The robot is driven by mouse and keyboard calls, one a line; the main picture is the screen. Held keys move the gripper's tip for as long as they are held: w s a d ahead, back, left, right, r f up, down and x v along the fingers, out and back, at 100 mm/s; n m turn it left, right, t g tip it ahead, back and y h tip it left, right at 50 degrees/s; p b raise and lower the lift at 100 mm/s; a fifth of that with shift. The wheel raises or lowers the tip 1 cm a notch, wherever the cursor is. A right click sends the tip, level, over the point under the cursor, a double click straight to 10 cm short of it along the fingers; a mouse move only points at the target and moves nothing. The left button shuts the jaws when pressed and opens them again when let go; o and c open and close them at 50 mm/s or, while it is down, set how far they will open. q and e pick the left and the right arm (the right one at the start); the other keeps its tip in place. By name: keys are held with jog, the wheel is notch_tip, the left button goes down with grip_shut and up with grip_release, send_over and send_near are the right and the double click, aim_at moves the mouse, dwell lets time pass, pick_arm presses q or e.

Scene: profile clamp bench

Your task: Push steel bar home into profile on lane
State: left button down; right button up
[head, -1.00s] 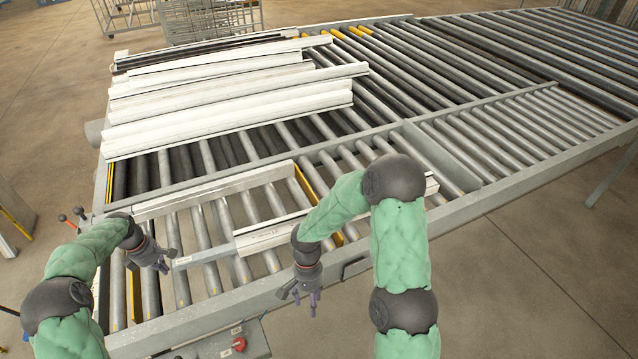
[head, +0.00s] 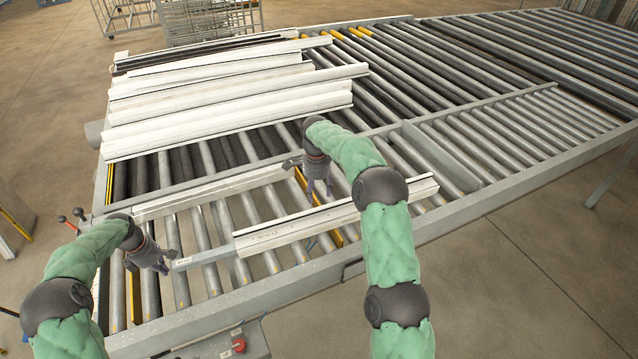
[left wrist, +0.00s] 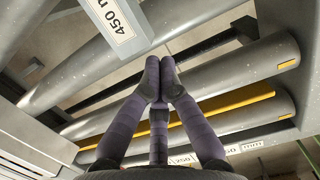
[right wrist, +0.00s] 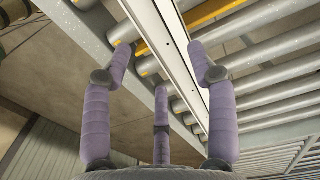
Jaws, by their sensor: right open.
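The steel bar (head: 195,258) is a flat grey strip jutting from the left end of a white profile (head: 290,228) on the roller lane. Its labelled face (left wrist: 118,28) shows in the left wrist view; the part inside the profile is hidden. My left gripper (head: 164,269) is beside the bar's free left end. Its fingertips meet with nothing between them (left wrist: 160,65), a little short of the bar in the picture. My right gripper (head: 320,196) hangs over the profile, open. In the right wrist view, the profile (right wrist: 178,45) runs between its spread fingers; contact cannot be told.
Another white profile piece (head: 200,195) lies along the lane's back rail. Several white profiles (head: 230,100) are stacked on rollers behind. A control box with a red knob (head: 239,344) is at the front edge. Rollers at right (head: 520,130) are clear.

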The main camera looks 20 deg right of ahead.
aim_at(319, 209)
jog(key=shift+m, duration=0.4)
jog(key=f, duration=0.3)
jog(key=w+f, duration=0.1)
jog(key=f, duration=0.3)
jog(key=d+f, duration=0.1)
jog(key=f, duration=0.2)
jog(key=shift+w+d+f, duration=0.1)
jog(key=shift+w+f, duration=0.05)
jog(key=shift+f, duration=0.05)
grip_shut()
